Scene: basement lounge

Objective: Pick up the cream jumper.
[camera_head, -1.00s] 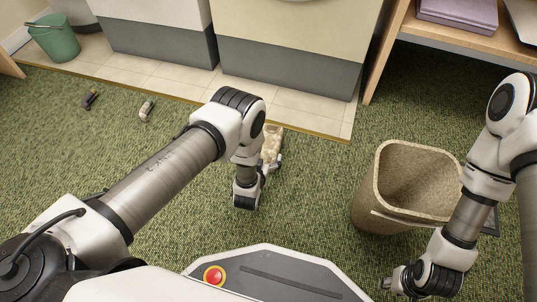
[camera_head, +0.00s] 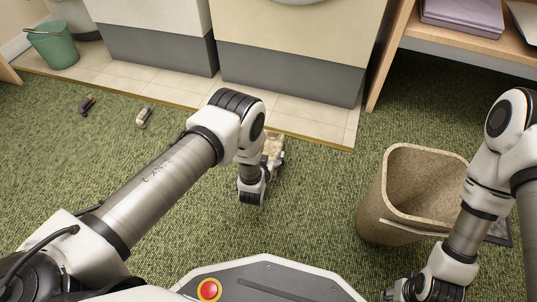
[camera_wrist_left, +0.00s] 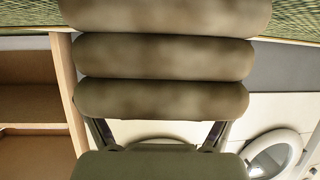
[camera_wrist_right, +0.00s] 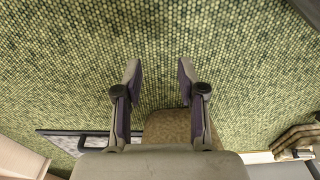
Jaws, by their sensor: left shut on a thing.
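The cream jumper (camera_head: 273,146) shows in the head view just beyond my left gripper (camera_head: 270,160), partly hidden by my left arm. In the left wrist view the jumper (camera_wrist_left: 163,57) fills the upper middle as thick, shadowed folds, with the finger links reaching up to it. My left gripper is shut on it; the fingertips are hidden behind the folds. Whether the jumper touches the floor I cannot tell. My right gripper (camera_wrist_right: 158,75) is open and empty over the carpet in the right wrist view. In the head view it is low at the right, partly cut off.
A woven bin (camera_head: 402,222) stands on the green carpet between the arms. A green bucket (camera_head: 53,48) and cabinet-like appliances (camera_head: 290,72) line the back. A wooden shelf (camera_head: 392,45) is at the right.

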